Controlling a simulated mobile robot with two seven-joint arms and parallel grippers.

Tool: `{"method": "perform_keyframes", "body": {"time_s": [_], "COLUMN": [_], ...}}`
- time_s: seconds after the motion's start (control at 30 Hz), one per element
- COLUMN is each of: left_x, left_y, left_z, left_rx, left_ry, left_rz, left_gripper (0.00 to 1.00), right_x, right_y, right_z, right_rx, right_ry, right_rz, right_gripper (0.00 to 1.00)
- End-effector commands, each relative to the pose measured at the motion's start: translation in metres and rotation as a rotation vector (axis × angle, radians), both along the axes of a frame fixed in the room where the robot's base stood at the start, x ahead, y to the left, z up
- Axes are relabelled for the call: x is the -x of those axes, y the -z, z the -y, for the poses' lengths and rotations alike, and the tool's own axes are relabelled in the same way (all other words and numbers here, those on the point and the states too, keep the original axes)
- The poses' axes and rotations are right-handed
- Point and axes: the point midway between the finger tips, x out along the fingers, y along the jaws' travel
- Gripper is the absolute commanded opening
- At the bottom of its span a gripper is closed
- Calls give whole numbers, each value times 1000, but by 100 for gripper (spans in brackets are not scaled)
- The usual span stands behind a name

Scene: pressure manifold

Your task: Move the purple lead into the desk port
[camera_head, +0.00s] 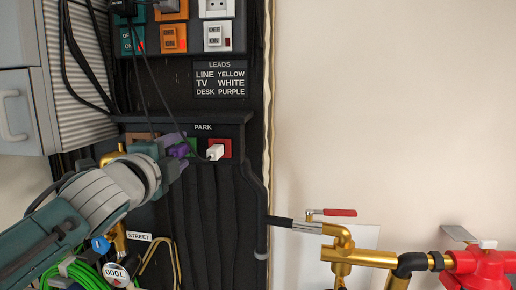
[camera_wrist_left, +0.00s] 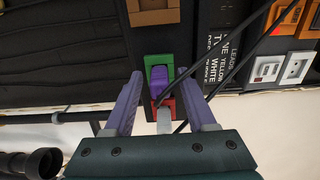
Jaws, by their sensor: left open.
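The purple lead's plug (camera_head: 180,151) sits at the green park socket (camera_head: 192,147) under the PARK label. In the left wrist view the purple plug (camera_wrist_left: 159,82) stands in the green socket (camera_wrist_left: 150,64), between my fingers. My left gripper (camera_head: 176,147) is open around the plug; in the left wrist view gaps show between the plug and both fingers (camera_wrist_left: 162,88). A LEADS sign (camera_head: 219,79) pairs DESK with PURPLE. Ports line the top panel, but I cannot read which is the desk port. My right gripper is out of view.
A white plug (camera_head: 215,153) sits in the red park socket (camera_head: 224,144) just right of the purple one. Black cables (camera_head: 160,85) hang across the panel. Brass pipe (camera_head: 350,256) with a red-handled valve (camera_head: 331,212) stands lower right. The wall (camera_head: 400,100) at right is bare.

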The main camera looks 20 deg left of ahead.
Motion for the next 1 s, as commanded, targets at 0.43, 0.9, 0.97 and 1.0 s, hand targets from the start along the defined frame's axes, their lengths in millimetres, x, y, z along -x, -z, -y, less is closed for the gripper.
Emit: {"method": "perform_keyframes", "body": {"time_s": [0.43,0.9,0.97,1.0], "left_x": [0,0,0,0], "left_y": [0,0,0,0], "left_z": [0,0,0,0], "left_rx": [-1,0,0,0], "left_ry": [0,0,0,0], "left_rz": [0,0,0,0], "left_gripper": [56,4,0,0], "right_x": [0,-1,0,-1], "right_y": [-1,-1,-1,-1], "right_z": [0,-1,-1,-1], "right_rx": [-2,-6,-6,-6], "right_ry": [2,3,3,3], "right_rz": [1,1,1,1], "right_gripper": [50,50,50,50]}}
